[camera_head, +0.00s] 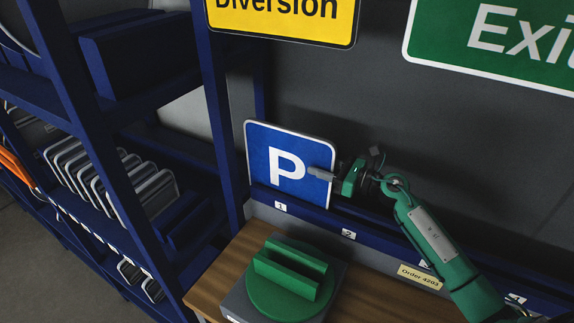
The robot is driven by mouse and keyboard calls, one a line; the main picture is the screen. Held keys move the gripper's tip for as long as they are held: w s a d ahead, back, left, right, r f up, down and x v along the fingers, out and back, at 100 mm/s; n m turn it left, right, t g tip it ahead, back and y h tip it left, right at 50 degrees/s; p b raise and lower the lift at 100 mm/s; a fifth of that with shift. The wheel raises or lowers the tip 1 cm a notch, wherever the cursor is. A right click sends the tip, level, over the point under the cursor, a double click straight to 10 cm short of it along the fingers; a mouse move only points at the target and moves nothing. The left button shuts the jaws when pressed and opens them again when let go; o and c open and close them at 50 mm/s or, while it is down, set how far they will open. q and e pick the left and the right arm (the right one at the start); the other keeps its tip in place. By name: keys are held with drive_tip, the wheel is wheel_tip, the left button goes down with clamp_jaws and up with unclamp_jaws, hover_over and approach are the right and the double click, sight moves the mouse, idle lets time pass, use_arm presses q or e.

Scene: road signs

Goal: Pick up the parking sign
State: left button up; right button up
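The parking sign (268,163) is a blue square plate with a white P and a white border. It stands nearly upright on the blue ledge, behind the label 1. My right gripper (322,173) reaches in from the right to the sign's right edge. One finger shows in front of the sign's face, beside the P. The other finger is hidden, perhaps behind the plate, so I cannot tell whether the gripper is closed on it. My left gripper is out of view.
A wooden table (225,276) holds a grey base with a green slotted fixture (290,282). A yellow Diversion sign (285,22) and a green Exit sign (450,40) hang above. Blue shelving (90,140) with several plates stands at left. The ledge (385,237) continues right under my arm.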

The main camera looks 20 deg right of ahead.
drive_tip(key=shift+w, duration=0.1)
clamp_jaws()
idle(1.4)
